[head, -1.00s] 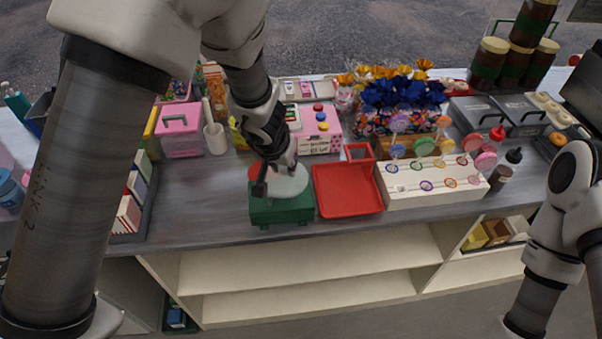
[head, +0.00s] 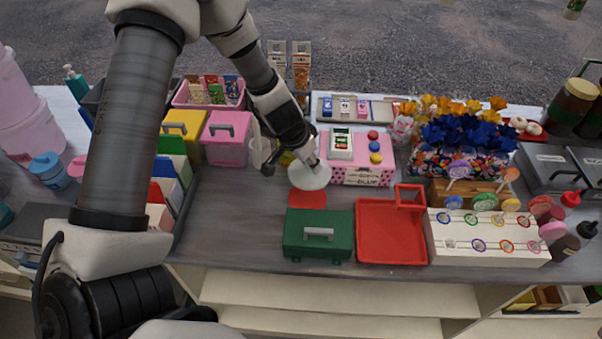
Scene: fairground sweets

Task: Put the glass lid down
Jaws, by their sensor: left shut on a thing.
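The glass lid (head: 309,178) is a pale, translucent round disc. My left gripper (head: 312,164) is shut on it from above. The lid hangs over the counter, just behind a flat red round mat (head: 307,199) and overlapping its far edge in the picture. How high the lid is above the counter I cannot tell. The gripper's fingers are partly hidden by its own wrist. My right gripper is outside the head view.
A green case (head: 318,236) and a red tray (head: 391,232) stand in front. A pink box with coloured buttons (head: 361,160) is right of the lid. A pink container (head: 226,143) is to the left. Bare grey counter (head: 235,215) lies left of the mat.

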